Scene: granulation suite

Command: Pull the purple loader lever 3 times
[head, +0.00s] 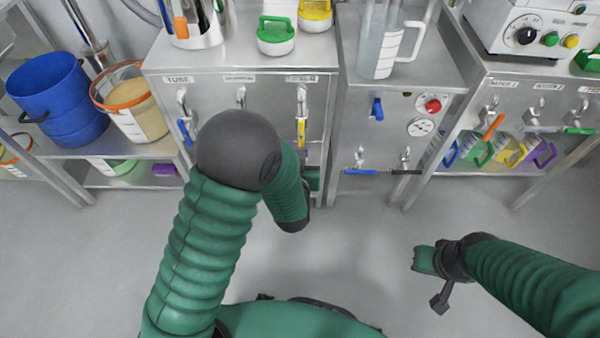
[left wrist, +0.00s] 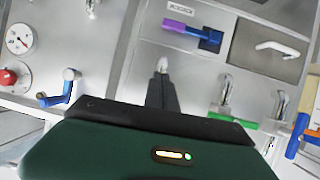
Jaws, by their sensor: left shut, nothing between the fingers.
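In the left wrist view a purple bar with a blue part beside it (left wrist: 190,33) lies nearly level on a grey metal panel, below a small label that I cannot read. It looks like the purple lever. My left gripper (left wrist: 162,80) is shut and empty. Its dark fingers point at the panel, below and left of the purple bar and apart from it in the picture. In the head view my left arm hides part of the left cabinet, and I cannot make out the purple lever there. My right arm's end (head: 440,270) is low at the right, its jaws unclear.
A green handle (left wrist: 232,118) and a blue handle (left wrist: 58,98) flank my left gripper. A yellow handle (head: 301,132) hangs on the left cabinet. A gauge (head: 421,127) and red button (head: 433,105) are on the middle one. The floor in front is clear.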

